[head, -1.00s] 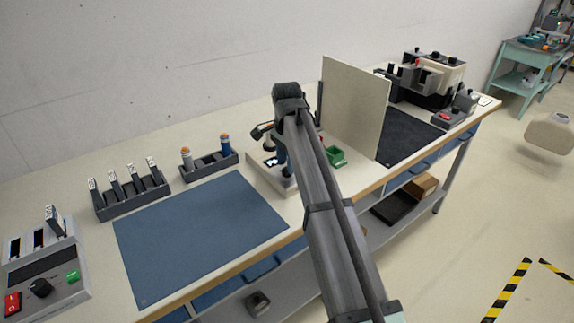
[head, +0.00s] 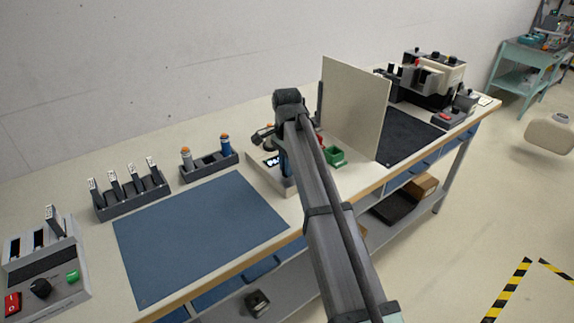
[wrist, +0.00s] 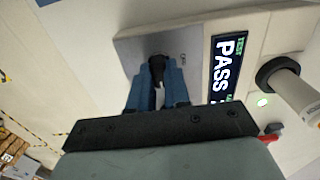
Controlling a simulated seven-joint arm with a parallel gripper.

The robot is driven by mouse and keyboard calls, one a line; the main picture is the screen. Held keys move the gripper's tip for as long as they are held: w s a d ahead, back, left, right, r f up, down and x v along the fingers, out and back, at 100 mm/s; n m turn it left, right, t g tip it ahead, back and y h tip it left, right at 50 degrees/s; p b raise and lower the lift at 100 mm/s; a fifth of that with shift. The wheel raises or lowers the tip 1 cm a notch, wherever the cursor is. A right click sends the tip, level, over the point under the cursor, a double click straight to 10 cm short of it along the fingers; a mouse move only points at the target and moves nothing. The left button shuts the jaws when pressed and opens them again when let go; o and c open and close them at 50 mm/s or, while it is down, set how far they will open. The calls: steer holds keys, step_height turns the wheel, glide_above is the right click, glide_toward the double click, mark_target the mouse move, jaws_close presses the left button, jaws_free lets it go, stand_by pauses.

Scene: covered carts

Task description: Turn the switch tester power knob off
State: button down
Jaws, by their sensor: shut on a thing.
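The switch tester (head: 262,178) is a cream box on the bench, partly hidden behind my arm in the head view. In the wrist view its panel (wrist: 190,36) carries a black knob (wrist: 157,62) on a grey plate. The blue fingers of my gripper (wrist: 158,84) are closed on either side of this knob and hide part of it. The tester's display (wrist: 230,70) is lit and reads PASS. A pale cylinder (wrist: 297,95) stands in a black ring at the right.
An upright cream panel (head: 352,105) stands close right of my gripper, with a green bin (head: 334,157) at its foot. A rack with two cylinders (head: 208,167) and a blue mat (head: 200,235) lie to the left. The mat is clear.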

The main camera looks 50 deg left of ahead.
stand_by(0.4)
steer(key=n, duration=0.4)
steer(key=shift+n, duration=0.4)
steer(key=n, duration=0.9)
steer(key=shift+n, duration=2.1)
steer(key=c, duration=1.1)
jaws_free()
